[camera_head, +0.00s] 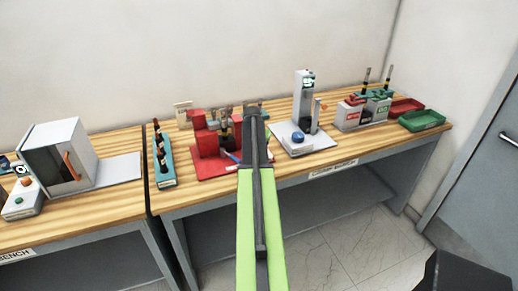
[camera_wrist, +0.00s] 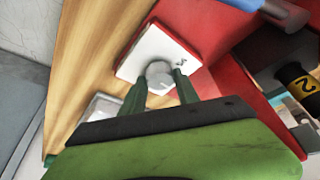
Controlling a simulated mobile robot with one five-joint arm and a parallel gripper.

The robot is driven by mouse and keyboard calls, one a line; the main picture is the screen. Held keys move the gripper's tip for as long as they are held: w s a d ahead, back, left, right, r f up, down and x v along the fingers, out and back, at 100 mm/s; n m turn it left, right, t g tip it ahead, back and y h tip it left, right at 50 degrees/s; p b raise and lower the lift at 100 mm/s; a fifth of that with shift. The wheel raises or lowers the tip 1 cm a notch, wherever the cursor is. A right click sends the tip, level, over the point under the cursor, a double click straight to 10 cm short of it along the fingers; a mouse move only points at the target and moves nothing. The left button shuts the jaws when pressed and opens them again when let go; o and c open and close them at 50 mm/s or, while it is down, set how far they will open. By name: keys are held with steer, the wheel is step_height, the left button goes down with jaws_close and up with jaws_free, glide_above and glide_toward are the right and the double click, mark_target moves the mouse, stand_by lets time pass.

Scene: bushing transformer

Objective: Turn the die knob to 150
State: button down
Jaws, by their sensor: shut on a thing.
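In the wrist view, the die knob (camera_wrist: 158,70) is a small round grey knob on a square white plate (camera_wrist: 150,42). A small dark mark sits near the plate's right edge, too small to read. My gripper (camera_wrist: 161,80) has its two dark green fingers on either side of the knob, shut on it. The plate lies beside a red surface of the press (camera_wrist: 207,84). In the head view, the red press (camera_head: 207,144) stands on the bench, and my arm covers its right part, the knob and my gripper.
Left of the press is a teal rack (camera_head: 163,165) with dark pieces. Right of my arm stands a grey and white device (camera_head: 304,100) with a blue knob. Farther right are a grey box (camera_head: 349,117) and a green tray (camera_head: 421,120). A white cabinet (camera_head: 62,150) stands far left.

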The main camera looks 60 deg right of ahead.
steer(key=shift+a, duration=0.1)
stand_by(0.3)
steer(key=c, duration=0.9)
jaws_free()
steer(key=p+v, duration=1.6)
steer(key=v, duration=0.1)
steer(key=shift+r, duration=0.2)
